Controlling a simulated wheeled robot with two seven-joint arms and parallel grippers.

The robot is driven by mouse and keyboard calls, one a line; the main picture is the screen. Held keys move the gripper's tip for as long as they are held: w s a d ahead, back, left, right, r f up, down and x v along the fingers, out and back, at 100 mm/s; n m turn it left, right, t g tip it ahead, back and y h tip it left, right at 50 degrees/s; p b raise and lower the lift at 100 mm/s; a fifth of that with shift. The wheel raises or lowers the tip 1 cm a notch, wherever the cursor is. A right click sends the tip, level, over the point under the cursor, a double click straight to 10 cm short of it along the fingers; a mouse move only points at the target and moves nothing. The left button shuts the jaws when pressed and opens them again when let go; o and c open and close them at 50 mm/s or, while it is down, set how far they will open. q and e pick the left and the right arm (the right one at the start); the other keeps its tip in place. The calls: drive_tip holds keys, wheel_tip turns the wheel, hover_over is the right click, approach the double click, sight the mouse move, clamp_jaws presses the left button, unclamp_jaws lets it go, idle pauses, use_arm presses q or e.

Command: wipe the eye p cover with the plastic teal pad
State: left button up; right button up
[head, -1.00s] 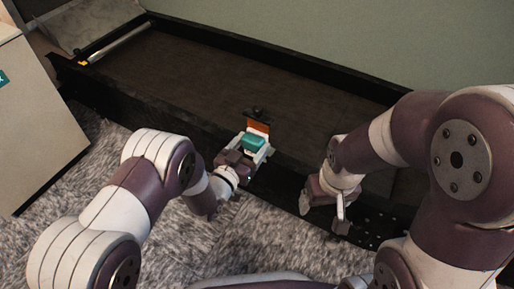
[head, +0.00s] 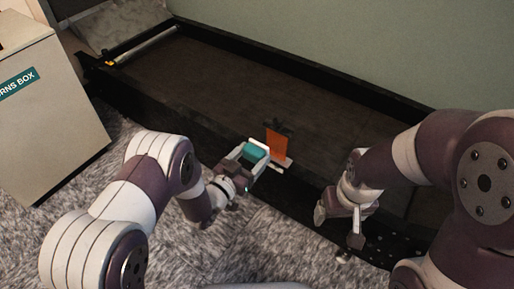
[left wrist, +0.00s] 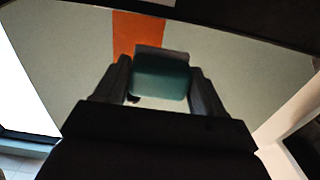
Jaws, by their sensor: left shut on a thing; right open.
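The teal pad (head: 255,152) is held between the fingers of my left gripper (head: 258,160), which is shut on it. The pad also shows in the left wrist view (left wrist: 160,78), between the two dark fingers. An orange upright plate (head: 277,143) stands at the near edge of the sorter, just beyond the pad; it also shows behind the pad in the left wrist view (left wrist: 137,32). I cannot tell for sure which part is the eye cover, or whether the pad touches anything. My right gripper (head: 337,228) is open and empty at the sorter's near side.
A returns box (head: 50,110) stands at the left. Grey carpet (head: 290,240) lies in front.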

use_arm(q)
drive_tip(key=shift+p+v, duration=0.35)
drive_tip(key=shift+v, duration=0.85)
drive_tip(key=shift+s+a, duration=0.2)
drive_tip(key=shift+s, duration=0.15)
drive_tip(key=shift+p+v, duration=0.6)
drive_tip(key=shift+v, duration=0.6)
drive_tip(key=shift+s+a, duration=0.2)
